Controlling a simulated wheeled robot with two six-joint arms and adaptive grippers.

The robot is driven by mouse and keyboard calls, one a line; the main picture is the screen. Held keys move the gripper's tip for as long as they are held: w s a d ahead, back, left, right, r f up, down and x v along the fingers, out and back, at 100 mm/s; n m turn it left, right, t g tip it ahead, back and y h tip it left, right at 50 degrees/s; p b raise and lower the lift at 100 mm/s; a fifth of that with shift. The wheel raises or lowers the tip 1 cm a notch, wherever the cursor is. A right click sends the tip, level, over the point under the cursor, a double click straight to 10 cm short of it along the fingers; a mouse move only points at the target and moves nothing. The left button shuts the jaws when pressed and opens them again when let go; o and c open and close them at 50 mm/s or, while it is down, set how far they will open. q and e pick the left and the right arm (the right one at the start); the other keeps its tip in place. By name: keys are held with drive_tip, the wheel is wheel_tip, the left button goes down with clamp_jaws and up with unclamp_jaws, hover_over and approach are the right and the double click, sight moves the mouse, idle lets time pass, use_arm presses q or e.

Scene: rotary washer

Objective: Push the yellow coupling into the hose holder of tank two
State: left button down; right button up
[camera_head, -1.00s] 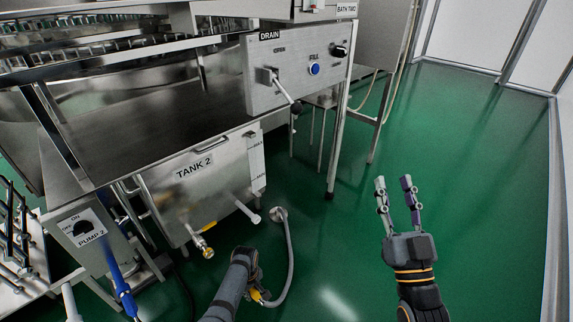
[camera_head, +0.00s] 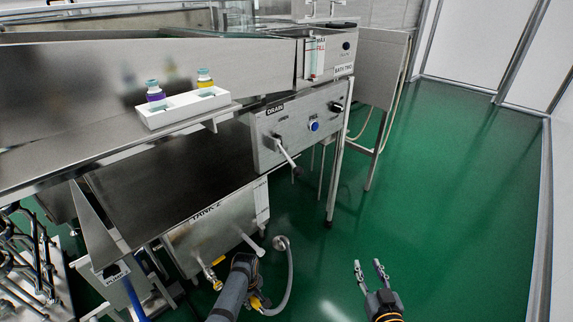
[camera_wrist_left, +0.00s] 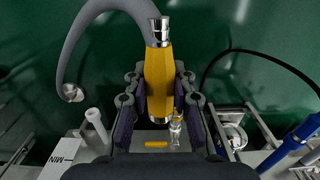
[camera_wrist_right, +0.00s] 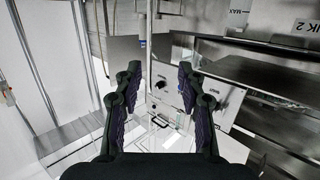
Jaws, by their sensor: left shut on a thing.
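My left gripper (camera_head: 254,296) is shut on the yellow coupling (camera_wrist_left: 159,85), low beside tank two (camera_head: 215,234). The coupling shows between the fingers in the left wrist view, with a silver collar at each end; a grey hose (camera_head: 290,275) runs from its upper end to a floor fitting (camera_head: 281,243). In the head view my arm partly hides the coupling (camera_head: 258,304). A metal valve with a yellow handle (camera_head: 218,261) is on the tank's front, apart from the coupling. I cannot clearly make out the hose holder. My right gripper (camera_head: 370,266) is open and empty over the floor.
A white pipe stub (camera_head: 253,245) sticks out of the tank near the hose. The drain panel (camera_head: 300,125) with its lever is above. A white tray (camera_head: 185,108) holds two small bottles. A rack (camera_head: 30,265) stands at left. Green floor (camera_head: 440,180) at right is clear.

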use_arm(q)
wheel_tip(320, 180, up, 9)
drive_tip(key=p, duration=0.6)
use_arm(e)
drive_tip(key=s+d+f+g+h+p, duration=0.1)
drive_tip(key=s+d+f+g+p, duration=0.2)
drive_tip(key=s+f+g+p, duration=0.65)
use_arm(q)
wheel_tip(320, 180, up, 20)
drive_tip(key=p, duration=1)
drive_tip(key=shift+f+p, duration=0.2)
drive_tip(key=shift+p, duration=0.1)
use_arm(e)
drive_tip(key=s+d+f+g, duration=0.1)
drive_tip(key=s+f+g, duration=0.1)
drive_tip(key=s, duration=1.2)
drive_tip(key=s+d+f+g, duration=0.1)
drive_tip(key=s+f+g, duration=0.2)
drive_tip(key=s, duration=1.1)
drive_tip(key=shift+d+f, duration=0.15)
drive_tip(key=shift+f, duration=0.35)
use_arm(q)
drive_tip(key=shift+w, duration=0.1)
use_arm(e)
drive_tip(key=shift+g, duration=0.25)
